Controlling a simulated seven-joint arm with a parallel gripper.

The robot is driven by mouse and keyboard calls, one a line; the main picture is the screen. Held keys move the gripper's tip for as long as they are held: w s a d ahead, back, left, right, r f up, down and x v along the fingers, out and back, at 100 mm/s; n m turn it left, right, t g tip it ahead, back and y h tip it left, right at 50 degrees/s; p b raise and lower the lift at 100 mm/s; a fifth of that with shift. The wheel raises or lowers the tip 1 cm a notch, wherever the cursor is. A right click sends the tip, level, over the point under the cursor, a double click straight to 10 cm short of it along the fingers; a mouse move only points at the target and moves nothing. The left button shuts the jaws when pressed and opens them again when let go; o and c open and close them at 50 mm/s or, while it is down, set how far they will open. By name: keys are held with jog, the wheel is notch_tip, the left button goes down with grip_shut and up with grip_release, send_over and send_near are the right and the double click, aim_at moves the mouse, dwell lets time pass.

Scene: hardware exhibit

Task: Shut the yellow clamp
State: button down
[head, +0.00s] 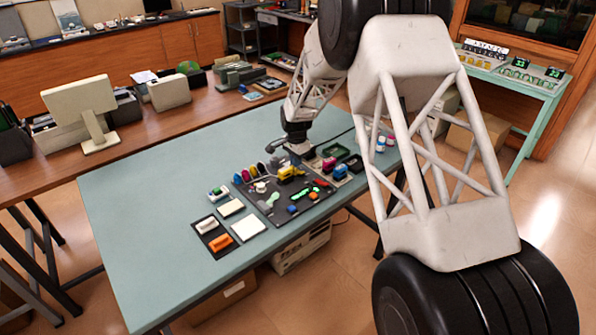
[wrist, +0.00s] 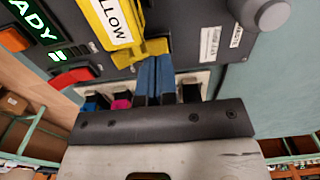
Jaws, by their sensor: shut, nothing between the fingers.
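The yellow clamp (wrist: 108,20) is at the top of the wrist view, with a white label on it reading "LLOW" in part. A lower yellow part (wrist: 145,50) of it lies right at my fingertips. My gripper (wrist: 156,62) has its two blue fingers together with nothing between them. Its tips are at or just beside that yellow part; I cannot tell whether they touch. In the head view the clamp (head: 288,172) is small on the dark panel, just below my arm's end. I cannot tell how far the clamp is closed.
Left of the clamp are a green lit display (wrist: 38,25) and an orange-red lever (wrist: 72,77). A grey knob (wrist: 262,13) is to the right. The dark panel (head: 258,217) is crowded with small coloured parts. The teal table (head: 140,220) is clear at its left.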

aim_at(298, 169)
jog(key=shift+r, duration=3.1)
jog(key=s+d+r+n+t, duration=0.1)
jog(key=s+d+r+n, duration=0.1)
jog(key=s+d+r, duration=0.85)
jog(key=s+d+r+n, duration=0.2)
jog(key=s+d+r, duration=0.5)
jog(key=s+r, duration=0.55)
jog(key=s+d+n, duration=0.2)
jog(key=s+d, duration=0.2)
jog(key=s, duration=1.2)
jog(key=s+d+f+n+t, duration=0.1)
jog(key=s+d, duration=0.4)
jog(key=s, duration=1.2)
jog(key=shift+s+d+f+n+t, duration=0.15)
jog(key=shift+n+t, duration=0.15)
jog(key=shift+n, duration=0.6)
